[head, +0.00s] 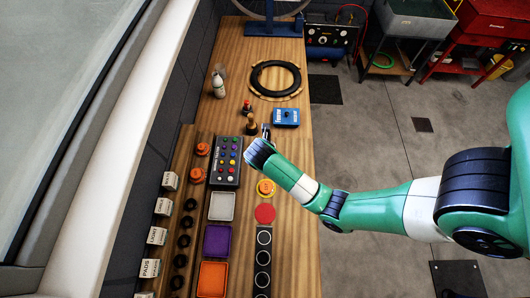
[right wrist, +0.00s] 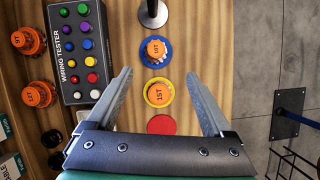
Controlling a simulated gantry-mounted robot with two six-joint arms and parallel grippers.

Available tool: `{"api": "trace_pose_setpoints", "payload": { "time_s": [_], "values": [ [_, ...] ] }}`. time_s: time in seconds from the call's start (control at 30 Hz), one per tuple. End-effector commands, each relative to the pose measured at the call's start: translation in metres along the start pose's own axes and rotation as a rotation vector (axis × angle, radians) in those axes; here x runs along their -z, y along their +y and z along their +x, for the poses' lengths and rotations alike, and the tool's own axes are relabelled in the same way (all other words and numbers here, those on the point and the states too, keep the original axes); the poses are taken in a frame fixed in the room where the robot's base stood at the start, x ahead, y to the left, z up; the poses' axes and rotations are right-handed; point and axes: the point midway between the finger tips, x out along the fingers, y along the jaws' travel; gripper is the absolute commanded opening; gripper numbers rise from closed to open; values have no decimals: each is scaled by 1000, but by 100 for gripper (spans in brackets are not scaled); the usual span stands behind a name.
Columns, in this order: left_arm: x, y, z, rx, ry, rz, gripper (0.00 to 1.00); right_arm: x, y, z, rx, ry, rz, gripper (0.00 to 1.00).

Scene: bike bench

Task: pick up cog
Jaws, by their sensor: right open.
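Several orange cog-like pieces are in view; I cannot tell which one the task names. In the right wrist view, one orange piece (right wrist: 158,93) sits in a yellow ring between my open fingers, and another orange piece (right wrist: 155,48) in a blue ring lies just beyond. Two more, an upper orange piece (right wrist: 28,40) and a lower orange piece (right wrist: 38,94), are at the left. In the head view, they show left of the wiring tester as an upper orange piece (head: 203,149) and a lower one (head: 197,175). My right gripper (right wrist: 158,78) is open and empty above the bench, also showing in the head view (head: 266,131).
The wiring tester box (head: 226,162) with coloured buttons stands left of my gripper. A red disc (head: 265,214) is near the yellow ring. White, purple (head: 217,241) and orange trays line the bench's left. A blue box (head: 286,117) and a black ring (head: 275,77) lie farther back.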

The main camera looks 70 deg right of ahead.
Motion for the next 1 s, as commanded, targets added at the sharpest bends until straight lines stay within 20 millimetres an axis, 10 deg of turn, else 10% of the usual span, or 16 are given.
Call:
{"api": "trace_pose_setpoints", "payload": {
  "time_s": [1.0],
  "values": [
    [-22,0,-24,0,0,0,100,-1,8,118,-4,-3,0,86]
  ]
}}
